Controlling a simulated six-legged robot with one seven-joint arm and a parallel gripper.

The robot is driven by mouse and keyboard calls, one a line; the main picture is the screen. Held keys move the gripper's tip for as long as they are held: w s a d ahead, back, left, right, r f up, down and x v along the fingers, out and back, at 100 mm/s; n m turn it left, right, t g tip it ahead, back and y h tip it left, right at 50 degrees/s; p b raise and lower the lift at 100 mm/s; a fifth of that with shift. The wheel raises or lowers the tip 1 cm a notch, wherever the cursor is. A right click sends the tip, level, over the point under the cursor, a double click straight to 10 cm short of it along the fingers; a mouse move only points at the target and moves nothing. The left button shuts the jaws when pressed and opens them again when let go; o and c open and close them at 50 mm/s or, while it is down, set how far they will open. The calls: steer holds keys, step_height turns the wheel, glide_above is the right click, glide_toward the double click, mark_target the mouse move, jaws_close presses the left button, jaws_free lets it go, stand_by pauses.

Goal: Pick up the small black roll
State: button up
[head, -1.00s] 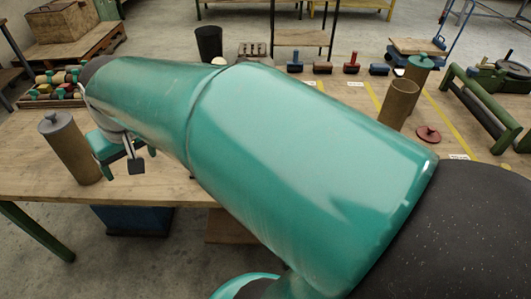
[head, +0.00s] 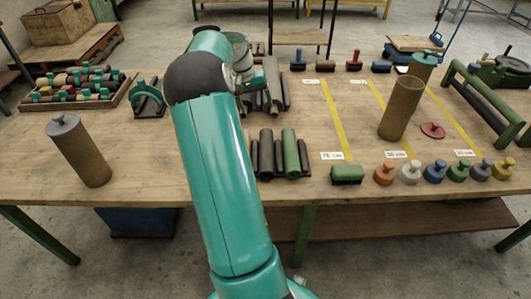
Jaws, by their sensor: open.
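Two groups of sheet rolls stand or lie near the middle of the table. The back group holds a grey roll (head: 271,80) with narrower dark rolls (head: 284,94) beside it. The front group holds dark rolls (head: 266,153) and green rolls (head: 290,152). Several rolls look dark, and I cannot tell for sure which is the small black one. My gripper (head: 250,87) is open at the left side of the back group, close above or beside it. I cannot tell if it touches a roll.
A brown tube with grey lid (head: 82,152) stands at left, near a tray of rollers (head: 72,104). At right are an open brown tube (head: 401,108), a red lid (head: 432,130), coloured knobs (head: 435,172) and a green rack (head: 485,105). Table is bare front left.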

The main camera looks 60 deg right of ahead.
mark_target(264, 129)
steer(key=x, duration=0.9)
steer(key=shift+s+d, duration=0.1)
steer(key=x, duration=0.5)
steer(key=shift+w+f, duration=0.15)
steer(key=shift+w, duration=0.05)
steer(key=c, duration=1.3)
steer(key=shift+c, duration=0.7)
steer(key=shift+r, duration=0.25)
